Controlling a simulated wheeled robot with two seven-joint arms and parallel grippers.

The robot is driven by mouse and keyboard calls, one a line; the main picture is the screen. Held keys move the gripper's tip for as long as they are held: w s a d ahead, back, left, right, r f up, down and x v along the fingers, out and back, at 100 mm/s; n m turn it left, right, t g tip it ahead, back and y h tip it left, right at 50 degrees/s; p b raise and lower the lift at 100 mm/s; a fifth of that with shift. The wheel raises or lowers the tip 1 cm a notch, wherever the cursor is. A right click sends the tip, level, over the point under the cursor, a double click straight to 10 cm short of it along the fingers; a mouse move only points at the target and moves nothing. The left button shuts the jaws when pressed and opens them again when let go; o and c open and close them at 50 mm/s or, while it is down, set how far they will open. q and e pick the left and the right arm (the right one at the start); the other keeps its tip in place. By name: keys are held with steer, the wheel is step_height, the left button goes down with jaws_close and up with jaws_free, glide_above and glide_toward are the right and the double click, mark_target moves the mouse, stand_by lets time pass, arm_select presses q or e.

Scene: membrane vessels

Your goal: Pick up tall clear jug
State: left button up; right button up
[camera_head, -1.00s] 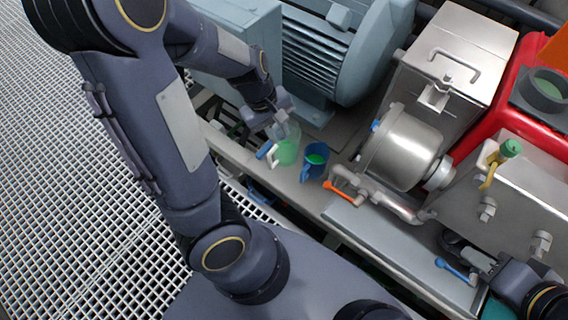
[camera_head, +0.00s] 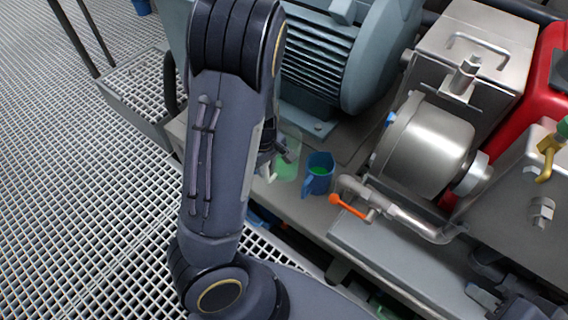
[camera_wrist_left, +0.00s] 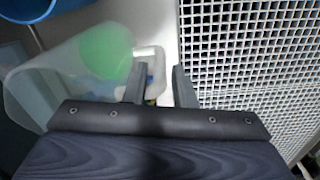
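The tall clear jug (camera_head: 289,160), with green contents, stands on the grey ledge, partly hidden behind my left arm in the head view. In the left wrist view the clear jug (camera_wrist_left: 60,82) fills the left side, and its pale handle (camera_wrist_left: 150,53) reaches toward the fingers. My left gripper (camera_wrist_left: 162,88) is open, its two fingers apart, with part of the handle showing in the gap; contact cannot be told. In the head view my left gripper (camera_head: 283,152) is at the jug, mostly hidden. My right gripper (camera_head: 487,296) is at the lower right, its fingers unclear.
A blue jug (camera_head: 318,174) with green contents stands just right of the clear jug. An orange-handled valve (camera_head: 350,207) and steel pipe lie further right. A large grey motor (camera_head: 345,55) stands behind. Open grating (camera_head: 90,190) lies left of the ledge.

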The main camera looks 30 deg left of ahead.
arm_select(q)
steer(key=shift+f, duration=0.45)
steer(key=shift+r, duration=0.1)
jaws_close()
step_height(320, 180, up, 10)
steer(key=p, duration=0.6)
